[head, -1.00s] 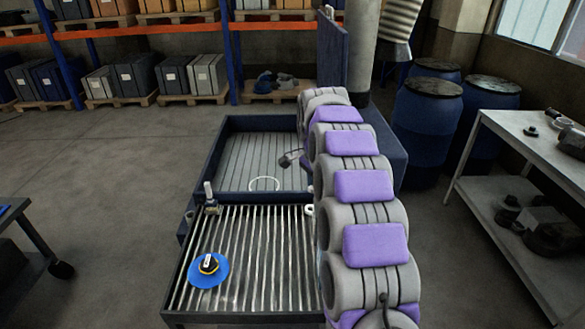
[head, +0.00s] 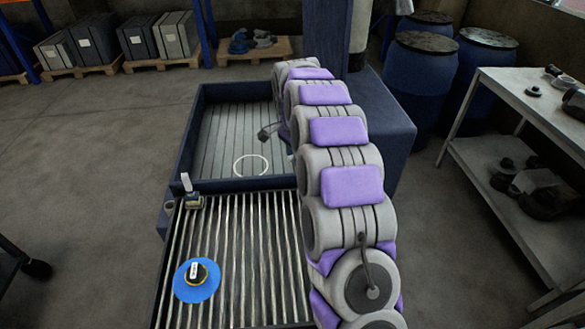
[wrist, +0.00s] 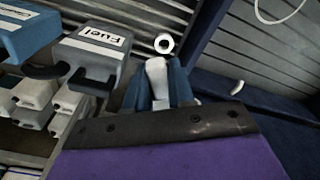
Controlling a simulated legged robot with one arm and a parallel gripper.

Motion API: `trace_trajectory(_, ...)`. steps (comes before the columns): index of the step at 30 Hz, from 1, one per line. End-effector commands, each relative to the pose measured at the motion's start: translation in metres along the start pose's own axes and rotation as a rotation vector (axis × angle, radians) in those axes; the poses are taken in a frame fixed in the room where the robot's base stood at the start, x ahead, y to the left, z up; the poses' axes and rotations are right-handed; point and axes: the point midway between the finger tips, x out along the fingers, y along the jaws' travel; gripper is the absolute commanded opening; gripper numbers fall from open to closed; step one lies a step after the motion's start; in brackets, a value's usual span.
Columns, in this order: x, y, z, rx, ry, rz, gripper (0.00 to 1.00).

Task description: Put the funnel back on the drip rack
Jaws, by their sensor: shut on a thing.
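My gripper (wrist: 157,72) is in the wrist view, its blue fingers shut on a pale, narrow piece (wrist: 157,82). I cannot tell whether this is the funnel's stem; no full funnel shape shows. In the head view my arm hides the gripper. A slatted metal rack (head: 236,262), perhaps the drip rack, is at the front. A blue disc with a yellow-black top (head: 195,282) lies on its left part. A small white ring (wrist: 164,44) shows just beyond my fingers.
A dark slatted tray (head: 222,125) with a thin white ring (head: 251,165) lies behind the rack. A grey box labelled Fuel (wrist: 92,52) stands left of my fingers. A workbench (head: 520,88) and blue drums (head: 424,75) are at the right.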

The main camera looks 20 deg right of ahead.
Motion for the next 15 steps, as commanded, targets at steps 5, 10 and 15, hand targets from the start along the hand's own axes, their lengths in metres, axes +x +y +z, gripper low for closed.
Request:
trace_trajectory(5,0.036,0.0,0.004,-0.001,-0.002,0.003,0.0)
trace_trajectory(10,0.055,0.0,0.005,-0.002,-0.002,0.0,0.0)
trace_trajectory(15,0.062,0.0,0.006,-0.002,-0.002,-0.001,0.0)
